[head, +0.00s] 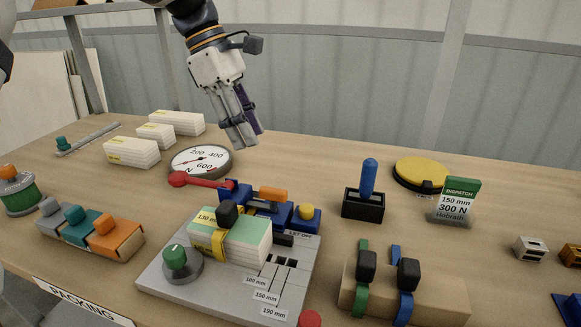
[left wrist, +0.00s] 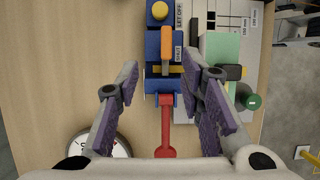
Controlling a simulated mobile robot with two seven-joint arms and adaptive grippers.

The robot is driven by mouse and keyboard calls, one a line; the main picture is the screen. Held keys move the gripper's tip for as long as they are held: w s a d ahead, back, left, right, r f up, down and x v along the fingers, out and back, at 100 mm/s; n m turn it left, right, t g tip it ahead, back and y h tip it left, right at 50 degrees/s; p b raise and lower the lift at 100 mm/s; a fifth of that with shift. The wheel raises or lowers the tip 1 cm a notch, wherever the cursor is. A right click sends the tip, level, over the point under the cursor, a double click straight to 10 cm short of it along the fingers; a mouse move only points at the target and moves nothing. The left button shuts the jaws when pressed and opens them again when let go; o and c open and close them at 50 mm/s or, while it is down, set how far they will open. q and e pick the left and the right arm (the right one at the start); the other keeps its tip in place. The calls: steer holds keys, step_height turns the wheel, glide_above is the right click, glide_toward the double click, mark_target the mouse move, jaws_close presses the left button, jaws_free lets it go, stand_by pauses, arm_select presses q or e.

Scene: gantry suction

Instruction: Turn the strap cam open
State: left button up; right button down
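A grey plate (head: 215,297) on the bench carries a blue strap device (head: 273,212) with a red lever (head: 200,182), an orange block (head: 273,194) and a yellow button (head: 307,211). Next to it a pale block (head: 243,240) lies under a yellow strap with a black piece on top. A green knob (head: 175,257) stands at the plate's front left. I cannot tell for sure which part is the cam. My left gripper (head: 246,141) is in the air behind the plate. In the left wrist view its fingers are apart, with the red lever (left wrist: 166,120) showing between them, untouched. My right gripper is out of view.
A dial gauge (head: 201,161) lies behind the lever. Pale blocks (head: 132,152) stand at the back left. A blue stick in a black base (head: 367,180), a yellow disc (head: 421,172) and a wooden block with straps (head: 440,295) are at the right. Bare bench separates them.

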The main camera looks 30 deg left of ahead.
mark_target(273, 189)
arm_select(q)
steer(key=x, duration=0.7)
steer(key=s+x, duration=0.1)
steer(key=x, duration=0.3)
steer(key=shift+d+f, duration=0.1)
steer(key=shift+d, duration=0.1)
jaws_close()
